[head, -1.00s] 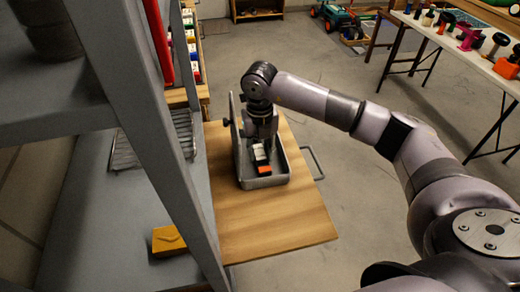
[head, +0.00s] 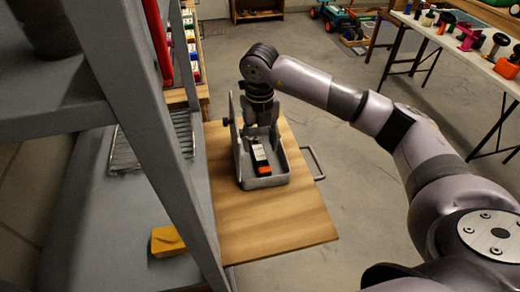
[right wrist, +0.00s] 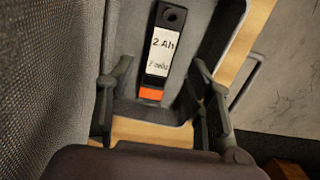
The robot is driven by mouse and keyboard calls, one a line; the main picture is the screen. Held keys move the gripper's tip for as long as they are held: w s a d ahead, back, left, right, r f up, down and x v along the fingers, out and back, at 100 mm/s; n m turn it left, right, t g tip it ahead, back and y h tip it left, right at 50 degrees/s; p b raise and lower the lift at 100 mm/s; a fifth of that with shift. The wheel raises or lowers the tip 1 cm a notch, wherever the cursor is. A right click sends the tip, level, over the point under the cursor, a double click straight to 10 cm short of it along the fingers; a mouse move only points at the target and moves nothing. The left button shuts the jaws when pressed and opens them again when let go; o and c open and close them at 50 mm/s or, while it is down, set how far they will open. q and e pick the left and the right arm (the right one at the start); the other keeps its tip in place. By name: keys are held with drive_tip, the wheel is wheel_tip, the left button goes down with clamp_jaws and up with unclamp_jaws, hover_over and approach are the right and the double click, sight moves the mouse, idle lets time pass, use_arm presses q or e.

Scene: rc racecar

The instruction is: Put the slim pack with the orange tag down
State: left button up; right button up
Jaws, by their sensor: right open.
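The slim pack (head: 260,158) is black with a white label and an orange tag at its near end. It lies in a grey open tray (head: 268,183) on a wooden board. In the right wrist view the pack (right wrist: 160,55) shows its label "2 Ah" and the orange end, lying on the tray floor (right wrist: 195,50). My right gripper (head: 262,130) is above the tray, over the far end of the pack. In the right wrist view its fingers (right wrist: 160,105) are spread wide on either side, apart from the pack. My left gripper is out of view.
A grey shelf post (head: 150,140) stands close on the left. A yellow pack (head: 168,240) lies on the grey shelf surface. The wooden board (head: 270,225) is bare in front of the tray. A table with tools (head: 480,55) stands at the far right.

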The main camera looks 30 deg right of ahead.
sight(260, 154)
wheel_tip(260, 154, up, 8)
drive_tip(key=shift+r+b, duration=0.15)
drive_tip(key=shift+b, duration=0.15)
drive_tip(key=shift+c, duration=0.3)
idle(0.8)
